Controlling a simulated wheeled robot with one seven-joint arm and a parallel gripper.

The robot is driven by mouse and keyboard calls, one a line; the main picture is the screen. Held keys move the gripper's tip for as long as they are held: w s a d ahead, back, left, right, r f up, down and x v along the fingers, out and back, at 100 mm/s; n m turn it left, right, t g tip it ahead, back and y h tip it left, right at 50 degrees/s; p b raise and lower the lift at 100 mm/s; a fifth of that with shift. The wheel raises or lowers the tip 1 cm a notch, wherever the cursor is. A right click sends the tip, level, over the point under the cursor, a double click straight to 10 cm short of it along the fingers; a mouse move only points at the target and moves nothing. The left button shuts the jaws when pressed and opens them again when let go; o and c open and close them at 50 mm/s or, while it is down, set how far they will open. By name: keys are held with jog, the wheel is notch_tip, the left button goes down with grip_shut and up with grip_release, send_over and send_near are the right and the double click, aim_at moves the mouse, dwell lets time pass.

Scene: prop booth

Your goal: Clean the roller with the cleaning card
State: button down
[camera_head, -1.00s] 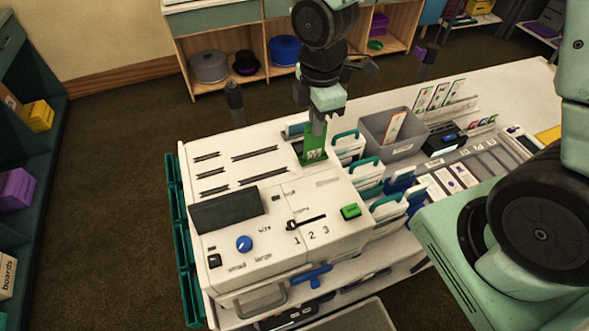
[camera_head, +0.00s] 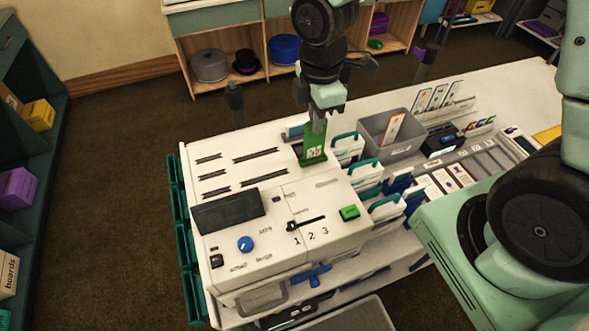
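The green cleaning card (camera_head: 309,157), with a white label, stands roughly upright at the back right of the white machine (camera_head: 290,258). My gripper (camera_head: 318,127) points down onto the card's top and is closed on it. I cannot tell whether the card's lower edge is inside a slot or only against the machine. The roller cannot be made out. The machine's top has a dark screen (camera_head: 228,211), a blue knob (camera_head: 245,244), a slider (camera_head: 306,223) by the numbers 1 2 3, and a green button (camera_head: 349,213). A blue handle (camera_head: 318,274) is on its front.
White holders with teal handles (camera_head: 366,168) stand close to the right of the card. A grey bin (camera_head: 372,128), a card rack (camera_head: 442,97) and a tray of cards (camera_head: 470,168) are further right. Dark slots (camera_head: 255,155) mark the top's left part. Shelves stand behind and left.

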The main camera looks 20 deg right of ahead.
jog(key=shift+r+p, duration=1.35)
jog(key=shift+r, duration=0.25)
jog(key=shift+s+f, duration=0.1)
